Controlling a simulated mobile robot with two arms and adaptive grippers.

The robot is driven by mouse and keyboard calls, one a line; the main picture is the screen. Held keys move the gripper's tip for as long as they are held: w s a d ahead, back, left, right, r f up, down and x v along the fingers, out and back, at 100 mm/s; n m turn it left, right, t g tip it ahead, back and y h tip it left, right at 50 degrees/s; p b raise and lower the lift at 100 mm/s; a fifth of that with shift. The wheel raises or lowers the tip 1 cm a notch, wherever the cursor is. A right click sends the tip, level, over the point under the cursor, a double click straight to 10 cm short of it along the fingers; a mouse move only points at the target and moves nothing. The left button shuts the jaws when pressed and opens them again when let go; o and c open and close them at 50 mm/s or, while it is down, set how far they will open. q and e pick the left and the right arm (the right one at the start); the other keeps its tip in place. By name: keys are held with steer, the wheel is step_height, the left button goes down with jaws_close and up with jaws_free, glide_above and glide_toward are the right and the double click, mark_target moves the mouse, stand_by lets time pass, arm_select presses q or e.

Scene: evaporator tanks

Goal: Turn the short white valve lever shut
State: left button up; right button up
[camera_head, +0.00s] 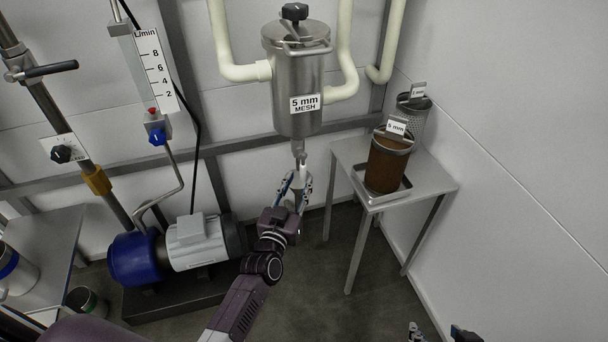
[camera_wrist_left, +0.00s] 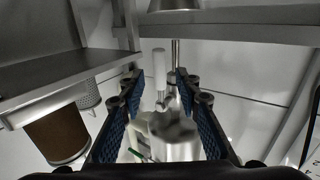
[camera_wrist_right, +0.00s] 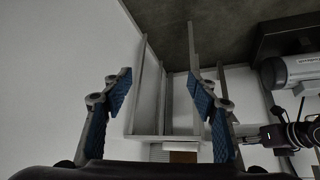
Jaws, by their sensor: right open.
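The short white lever (camera_wrist_left: 160,68) shows in the left wrist view, between and beyond my left fingertips, with a small gap to each side. It sits at a metal drain pipe below the steel strainer vessel (camera_head: 298,85) marked 5 mm mesh. My left gripper (camera_head: 297,186) is just under the vessel's outlet, fingers apart and holding nothing; it also shows in the left wrist view (camera_wrist_left: 158,82). In the head view the fingers mostly hide the lever. My right gripper (camera_head: 440,332) is open and empty at the bottom right edge, far from the lever; it also shows in its wrist view (camera_wrist_right: 157,78).
A steel table (camera_head: 440,183) stands right of the vessel. It bears a brown-filled basket (camera_head: 386,168) in a tray and a second mesh basket (camera_head: 414,117). A blue and grey pump (camera_head: 197,243) stands left of my left gripper. Open floor lies between pump and table.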

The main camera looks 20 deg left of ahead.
mark_target(302, 174)
arm_select(q)
steer(key=w+b, duration=0.1)
steer(key=w, duration=0.3)
steer(key=shift+w, duration=0.45)
arm_select(e)
steer(key=w+a+r+t+y, duration=0.1)
steer(key=w+a+r+t, duration=0.1)
steer(key=w+r, duration=0.3)
steer(key=shift+w+a+t, duration=0.15)
steer(key=shift+w+t, duration=0.65)
steer(key=shift+t, duration=0.1)
arm_select(q)
jaws_close()
